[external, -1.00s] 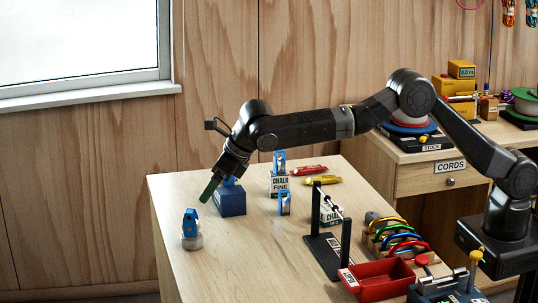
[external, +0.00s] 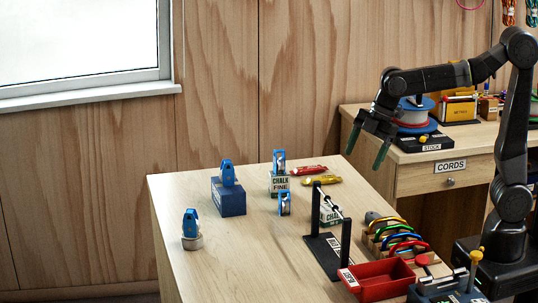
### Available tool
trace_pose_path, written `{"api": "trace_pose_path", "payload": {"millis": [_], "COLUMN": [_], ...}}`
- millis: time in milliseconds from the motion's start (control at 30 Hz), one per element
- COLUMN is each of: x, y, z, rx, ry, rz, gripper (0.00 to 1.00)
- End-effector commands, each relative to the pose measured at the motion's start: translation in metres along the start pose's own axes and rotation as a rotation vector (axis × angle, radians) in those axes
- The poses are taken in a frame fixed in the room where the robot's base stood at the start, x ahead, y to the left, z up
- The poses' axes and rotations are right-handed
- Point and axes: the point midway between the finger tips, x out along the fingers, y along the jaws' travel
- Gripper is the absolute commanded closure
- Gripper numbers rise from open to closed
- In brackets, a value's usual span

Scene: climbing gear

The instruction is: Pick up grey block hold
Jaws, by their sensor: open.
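I cannot clearly make out a grey block hold.
A blue block (external: 229,203) bears another blue device (external: 228,173).

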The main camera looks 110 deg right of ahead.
Motion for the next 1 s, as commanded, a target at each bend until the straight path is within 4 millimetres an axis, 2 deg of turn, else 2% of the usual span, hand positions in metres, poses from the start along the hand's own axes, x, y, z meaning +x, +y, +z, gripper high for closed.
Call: {"api": "trace_pose_path", "payload": {"millis": [33,100,200,300,467,700,800,1000], "x": [-0.001,-0.003,-0.004,-0.004,0.008,0.056,0.069,0.082], "y": [-0.018,-0.037,-0.058,-0.071,-0.076,-0.079,-0.078,-0.079], "z": [0.018,0.035,0.053,0.062,0.065,0.064,0.063,0.062], "rx": [0.096,0.218,0.348,0.422,0.453,0.451,0.450,0.449], "ry": [0.006,0.010,0.014,0.015,0.012,0.010,0.012,0.014], "rz": [-0.008,-0.021,-0.036,-0.046,-0.053,-0.054,-0.053,-0.050], "gripper": [0.25,0.25,0.25,0.25,0.25,0.25,0.25,0.25]}}
